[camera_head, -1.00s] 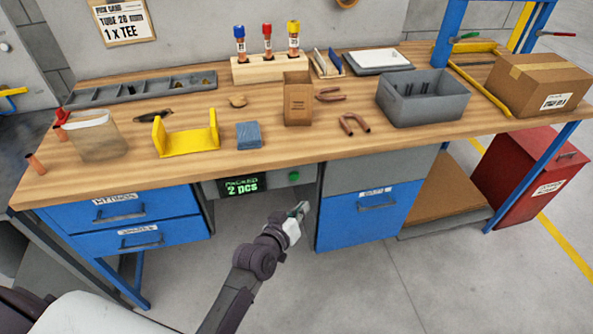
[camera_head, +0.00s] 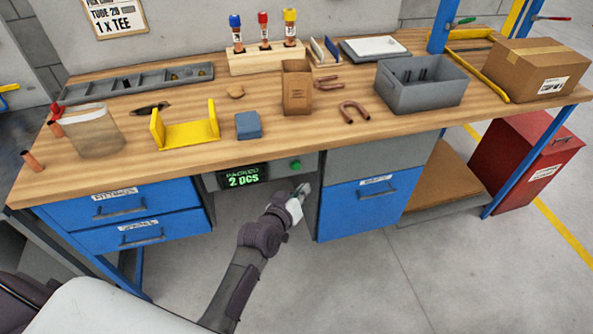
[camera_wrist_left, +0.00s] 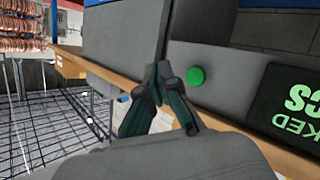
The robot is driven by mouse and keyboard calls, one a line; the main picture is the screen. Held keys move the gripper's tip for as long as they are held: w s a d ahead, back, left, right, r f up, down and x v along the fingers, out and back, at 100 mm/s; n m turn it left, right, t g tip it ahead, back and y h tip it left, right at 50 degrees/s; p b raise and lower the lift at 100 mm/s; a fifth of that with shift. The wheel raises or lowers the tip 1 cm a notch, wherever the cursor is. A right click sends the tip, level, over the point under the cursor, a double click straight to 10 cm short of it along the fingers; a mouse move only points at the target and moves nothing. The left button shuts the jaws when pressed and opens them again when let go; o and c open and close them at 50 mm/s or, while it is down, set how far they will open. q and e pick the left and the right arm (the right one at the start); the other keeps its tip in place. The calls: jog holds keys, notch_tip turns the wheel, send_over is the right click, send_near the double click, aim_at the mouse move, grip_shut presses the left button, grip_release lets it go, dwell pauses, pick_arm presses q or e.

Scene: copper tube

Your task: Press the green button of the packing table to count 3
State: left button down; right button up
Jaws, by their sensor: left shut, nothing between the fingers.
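The green button (camera_head: 295,165) sits on the grey panel under the front edge of the packing table (camera_head: 330,132). The counter display (camera_head: 243,177) beside it reads "PACKED 2 PCS". My left gripper (camera_head: 303,190) is shut and empty, just below the button in the head view. In the left wrist view the shut fingertips (camera_wrist_left: 158,72) are beside the green button (camera_wrist_left: 195,77), apart from it in the picture. The display (camera_wrist_left: 290,112) is partly in view there. My right gripper is not in view.
Blue drawers (camera_head: 130,220) flank the panel on the left and a blue drawer cabinet (camera_head: 366,205) on the right. The tabletop carries a yellow cradle (camera_head: 187,133), a grey bin (camera_head: 422,95) and a cardboard box (camera_head: 535,70). The floor in front is clear.

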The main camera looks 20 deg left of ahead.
aim_at(296, 166)
pick_arm(q)
jog(key=w+a, duration=0.1)
jog(key=w+b, duration=0.1)
jog(key=w+a, duration=0.1)
jog(key=w, duration=0.1)
jog(key=shift+a, duration=0.35)
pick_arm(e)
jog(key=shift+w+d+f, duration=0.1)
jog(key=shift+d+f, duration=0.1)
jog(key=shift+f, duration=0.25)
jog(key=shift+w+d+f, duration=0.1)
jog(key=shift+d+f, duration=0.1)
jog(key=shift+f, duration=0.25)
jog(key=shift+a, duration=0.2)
pick_arm(q)
jog(key=shift+w+a, duration=0.2)
jog(key=shift+w, duration=0.15)
